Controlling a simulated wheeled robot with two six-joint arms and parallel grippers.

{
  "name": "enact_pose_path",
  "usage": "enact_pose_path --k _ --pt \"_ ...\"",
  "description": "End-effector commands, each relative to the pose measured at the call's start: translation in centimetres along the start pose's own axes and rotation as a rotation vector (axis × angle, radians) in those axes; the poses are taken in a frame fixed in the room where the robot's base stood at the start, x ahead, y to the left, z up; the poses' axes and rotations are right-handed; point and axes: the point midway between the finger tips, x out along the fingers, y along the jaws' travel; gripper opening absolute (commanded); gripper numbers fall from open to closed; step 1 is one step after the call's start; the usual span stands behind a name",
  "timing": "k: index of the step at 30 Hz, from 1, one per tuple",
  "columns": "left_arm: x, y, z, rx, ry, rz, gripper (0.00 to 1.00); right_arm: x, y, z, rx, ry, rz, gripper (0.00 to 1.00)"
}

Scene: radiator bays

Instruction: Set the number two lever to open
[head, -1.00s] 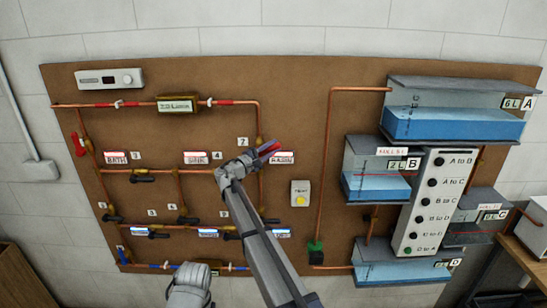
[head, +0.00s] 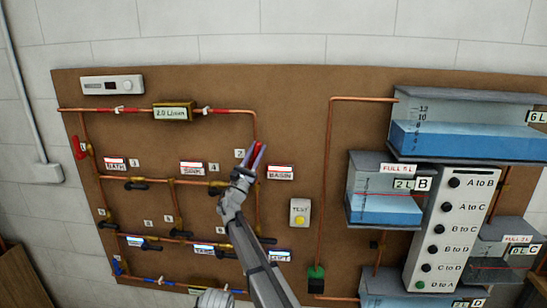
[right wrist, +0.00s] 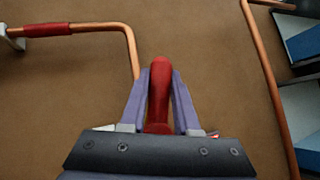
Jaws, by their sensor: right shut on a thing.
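The number two lever has a red handle, which shows in the right wrist view (right wrist: 159,92). It stands near the tag "2" (head: 239,153) on the right-hand copper pipe drop. My right gripper (head: 257,154) is shut on this handle, one purple finger on each side. In the head view the handle points up and slightly right, close to the line of the vertical pipe, and the fingers mostly hide it. The valve body is largely behind my right gripper. My left gripper's fingers are not visible.
Black levers sit under the "BATH" label (head: 115,163) and the "SINK" label (head: 191,168). The "BASIN" label (head: 280,173) is just right of my gripper. A test button box (head: 300,212) and water tanks (head: 383,207) stand further right.

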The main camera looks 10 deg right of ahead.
Motion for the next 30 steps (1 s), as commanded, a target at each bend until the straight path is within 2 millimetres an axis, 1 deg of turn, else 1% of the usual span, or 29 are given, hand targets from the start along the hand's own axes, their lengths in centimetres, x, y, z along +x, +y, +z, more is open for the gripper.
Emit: enact_pose_path --k 1,6,13,30 --pt "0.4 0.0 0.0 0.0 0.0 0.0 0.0 -0.3 0.3 0.0 -0.028 -0.008 0.025 0.0" --pt "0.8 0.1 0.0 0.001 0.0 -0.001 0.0 -0.6 1.2 0.1 -0.104 -0.03 0.099 0.0" --pt "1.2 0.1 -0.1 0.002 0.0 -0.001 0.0 -0.7 1.8 0.2 -0.169 -0.05 0.165 0.0" --pt "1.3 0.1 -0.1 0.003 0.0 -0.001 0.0 -0.8 2.1 0.1 -0.201 -0.058 0.198 0.0"
